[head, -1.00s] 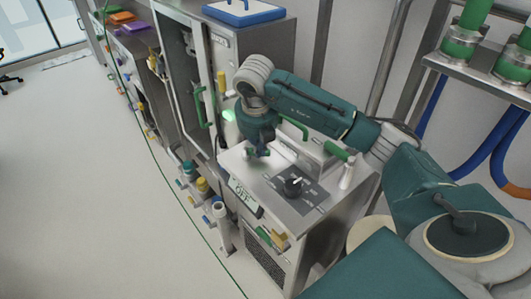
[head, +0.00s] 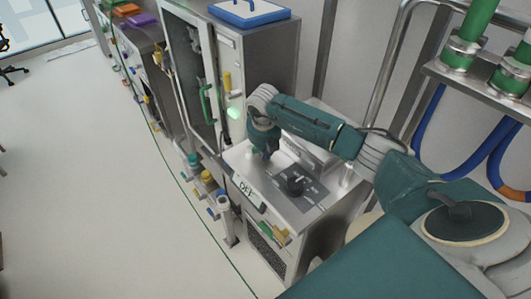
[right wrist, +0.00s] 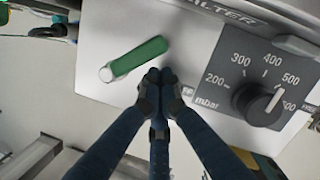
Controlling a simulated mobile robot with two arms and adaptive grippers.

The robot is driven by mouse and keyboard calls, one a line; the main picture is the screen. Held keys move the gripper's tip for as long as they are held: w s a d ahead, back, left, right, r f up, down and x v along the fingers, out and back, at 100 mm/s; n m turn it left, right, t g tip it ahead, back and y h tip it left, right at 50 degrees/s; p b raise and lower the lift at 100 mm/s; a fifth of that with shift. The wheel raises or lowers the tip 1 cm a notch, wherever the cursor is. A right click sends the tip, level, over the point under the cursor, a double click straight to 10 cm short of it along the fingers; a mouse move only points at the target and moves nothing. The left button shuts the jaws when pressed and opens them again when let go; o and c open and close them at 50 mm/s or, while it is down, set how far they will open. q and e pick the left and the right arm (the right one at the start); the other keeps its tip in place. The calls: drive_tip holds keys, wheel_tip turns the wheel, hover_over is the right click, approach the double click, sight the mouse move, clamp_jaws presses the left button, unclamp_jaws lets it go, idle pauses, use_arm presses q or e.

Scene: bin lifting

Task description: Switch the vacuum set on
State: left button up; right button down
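The vacuum set (head: 310,230) is a grey metal cabinet with a sloped top panel. Its small front display (head: 249,192) seems to read OFF. A black dial (head: 296,186) sits on the panel; in the right wrist view the dial (right wrist: 260,103) has a mbar scale, its white pointer between 500 and 600. A green lever with a pale round end (right wrist: 137,57) lies left of the dial. My right gripper (head: 263,153) is low over the panel; in the right wrist view its fingertips (right wrist: 158,78) are together, empty, at the lever's lower edge. I cannot tell if they touch. My left gripper is not in view.
A tall glass-door cabinet (head: 190,70) with a blue-rimmed tray (head: 248,12) on top stands left of the vacuum set. Valves and pipe stubs (head: 208,178) stick out below. Blue hoses (head: 430,130) and a metal frame are at the right. The floor (head: 100,200) at left is clear.

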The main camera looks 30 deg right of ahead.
use_arm(q)
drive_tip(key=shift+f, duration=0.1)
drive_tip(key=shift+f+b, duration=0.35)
drive_tip(key=shift+b, duration=0.15)
use_arm(e)
drive_tip(key=shift+w+d+n, duration=0.1)
drive_tip(key=shift+d+n, duration=0.1)
drive_tip(key=shift+n, duration=0.2)
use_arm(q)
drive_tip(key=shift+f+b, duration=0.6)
use_arm(e)
drive_tip(key=shift+w+d+n, duration=0.1)
drive_tip(key=shift+d+n, duration=0.2)
drive_tip(key=shift+n, duration=0.2)
